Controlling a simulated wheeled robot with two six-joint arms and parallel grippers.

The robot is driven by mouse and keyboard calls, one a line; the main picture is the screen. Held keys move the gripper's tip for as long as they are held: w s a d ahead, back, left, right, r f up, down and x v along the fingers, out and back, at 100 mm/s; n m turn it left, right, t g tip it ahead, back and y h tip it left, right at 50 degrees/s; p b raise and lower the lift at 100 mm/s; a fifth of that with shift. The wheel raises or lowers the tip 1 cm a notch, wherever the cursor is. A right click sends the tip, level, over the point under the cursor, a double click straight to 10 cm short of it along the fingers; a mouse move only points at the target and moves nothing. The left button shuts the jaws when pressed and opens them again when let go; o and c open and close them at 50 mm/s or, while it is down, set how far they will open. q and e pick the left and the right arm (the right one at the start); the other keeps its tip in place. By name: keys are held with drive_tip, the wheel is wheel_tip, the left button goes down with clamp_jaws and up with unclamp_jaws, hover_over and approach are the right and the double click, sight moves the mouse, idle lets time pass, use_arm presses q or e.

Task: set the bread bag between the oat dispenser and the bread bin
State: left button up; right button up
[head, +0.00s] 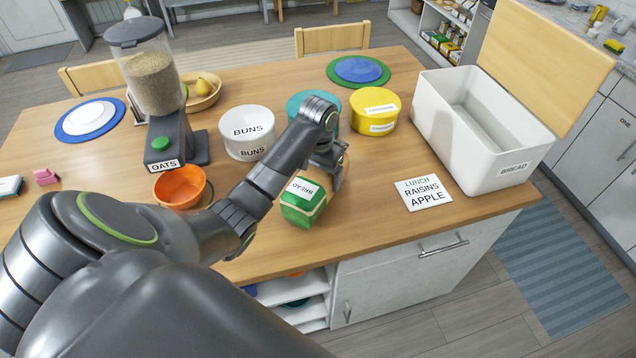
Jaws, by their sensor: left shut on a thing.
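The green bread bag (302,203), with a white BREAD label, is at the front middle of the table. My left gripper (335,178) is shut on it at its upper right side; the arm partly hides the grip. I cannot tell whether the bag touches the table. The oat dispenser (155,85), with a clear hopper and grey base marked OATS, stands at the left. The white bread bin (478,140) stands at the right with its wooden lid (545,60) open. The bag is between them, nearer the front edge. My right gripper is not in view.
A white BUNS tin (246,125), a teal tin (312,100) and a yellow tin (375,108) stand behind the bag. An orange bowl (180,187) is to its left. A LUNCH note (423,193) lies before the bin. Bare table lies between bag and note.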

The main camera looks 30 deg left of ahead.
use_arm(q)
wheel_tip(320, 180, down, 2)
drive_tip(key=shift+s, duration=0.1)
drive_tip(key=shift+f, duration=0.2)
drive_tip(key=o, duration=1.2)
drive_tip(key=shift+f, duration=0.15)
drive_tip(key=shift+o, duration=0.2)
